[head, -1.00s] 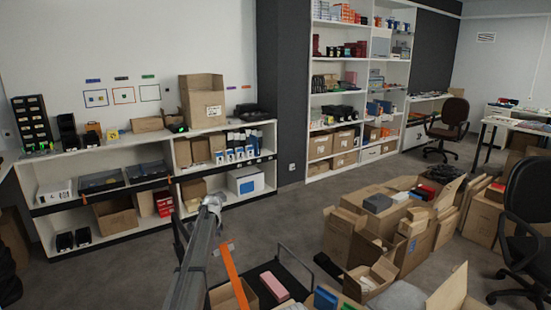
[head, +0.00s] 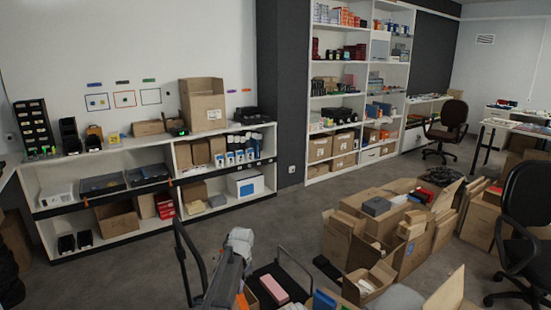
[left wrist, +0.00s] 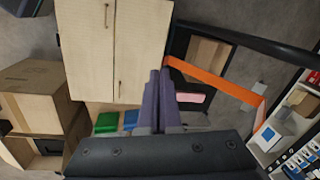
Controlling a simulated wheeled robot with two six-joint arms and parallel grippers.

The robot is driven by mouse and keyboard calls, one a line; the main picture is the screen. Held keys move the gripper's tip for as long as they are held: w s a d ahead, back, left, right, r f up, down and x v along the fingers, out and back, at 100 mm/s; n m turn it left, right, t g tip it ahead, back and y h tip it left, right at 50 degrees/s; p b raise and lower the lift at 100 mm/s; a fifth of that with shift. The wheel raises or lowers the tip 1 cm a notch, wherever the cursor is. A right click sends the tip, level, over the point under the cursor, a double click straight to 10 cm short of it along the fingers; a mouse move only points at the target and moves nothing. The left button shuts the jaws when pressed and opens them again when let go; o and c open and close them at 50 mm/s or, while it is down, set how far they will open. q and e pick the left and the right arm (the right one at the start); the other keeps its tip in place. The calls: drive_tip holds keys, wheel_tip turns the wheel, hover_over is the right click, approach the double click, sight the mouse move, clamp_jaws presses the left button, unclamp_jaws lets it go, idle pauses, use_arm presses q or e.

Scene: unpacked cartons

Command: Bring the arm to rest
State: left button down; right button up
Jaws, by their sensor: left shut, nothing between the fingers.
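My left arm (head: 232,262) shows low in the middle of the head view, folded and close to me, with a pale joint at its top. I cannot clearly make out its fingertips there. In the left wrist view my left gripper (left wrist: 160,75) has its two dark fingers together, with nothing between them. A pink box (left wrist: 190,98) and an orange strip (left wrist: 220,84) lie beyond the fingers, to their right. My right gripper is in neither view.
A cart with a black handle (head: 190,262) stands just in front, bearing a pink box (head: 275,289). Open cartons (head: 405,255) crowd the floor to the right. A low white shelf (head: 150,226) lines the left wall.

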use_arm(q)
drive_tip(key=s+d+r+n+p, duration=0.2)
drive_tip(key=s+d, duration=0.1)
drive_tip(key=s, duration=1.2)
drive_tip(key=s+d+r+n+g+p, duration=0.1)
drive_tip(key=s+d+r+n, duration=0.1)
drive_tip(key=s, duration=1.3)
drive_tip(key=shift+s+d+r+p, duration=0.25)
drive_tip(key=shift+d+p, duration=0.15)
drive_tip(key=shift+d, duration=0.3)
